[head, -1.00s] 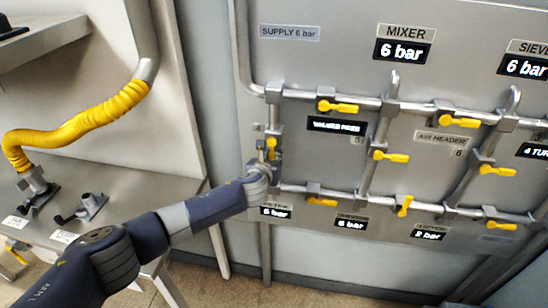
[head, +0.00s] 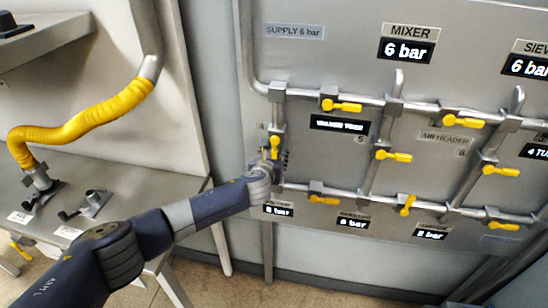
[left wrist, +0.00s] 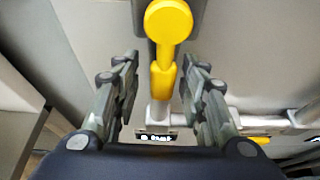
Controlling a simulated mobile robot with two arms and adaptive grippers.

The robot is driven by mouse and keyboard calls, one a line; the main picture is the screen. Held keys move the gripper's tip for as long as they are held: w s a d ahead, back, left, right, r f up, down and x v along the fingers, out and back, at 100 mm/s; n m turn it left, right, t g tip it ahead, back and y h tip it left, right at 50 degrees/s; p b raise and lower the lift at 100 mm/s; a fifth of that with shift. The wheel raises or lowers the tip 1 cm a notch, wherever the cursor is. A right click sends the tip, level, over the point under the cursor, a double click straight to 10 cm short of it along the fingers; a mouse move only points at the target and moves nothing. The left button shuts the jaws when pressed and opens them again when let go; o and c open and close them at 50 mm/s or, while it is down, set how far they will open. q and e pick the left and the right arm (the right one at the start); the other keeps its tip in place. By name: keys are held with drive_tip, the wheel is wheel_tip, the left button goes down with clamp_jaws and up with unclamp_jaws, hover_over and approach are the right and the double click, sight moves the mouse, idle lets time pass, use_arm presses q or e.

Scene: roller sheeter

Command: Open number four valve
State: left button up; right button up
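The number four valve has a yellow handle (head: 275,147) on the left vertical pipe, beside a small "4" label (head: 261,126). In the left wrist view the yellow handle (left wrist: 164,78) lies in line with its pipe, its round hub at the top. My left gripper (head: 268,160) is at this valve in the head view, partly hiding the handle. In the left wrist view my left gripper (left wrist: 161,78) is open, with one finger on each side of the handle and gaps visible between. My right gripper is in no view.
Other yellow valve handles sit close by on the pipes, such as the upper one (head: 341,105), the number five one (head: 393,156) and the lower one (head: 323,199). A metal bench with a yellow hose (head: 82,120) stands at the left.

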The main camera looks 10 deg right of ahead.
use_arm(q)
drive_tip(key=shift+r, duration=0.1)
drive_tip(key=v, duration=1.2)
drive_tip(key=shift+f, duration=0.25)
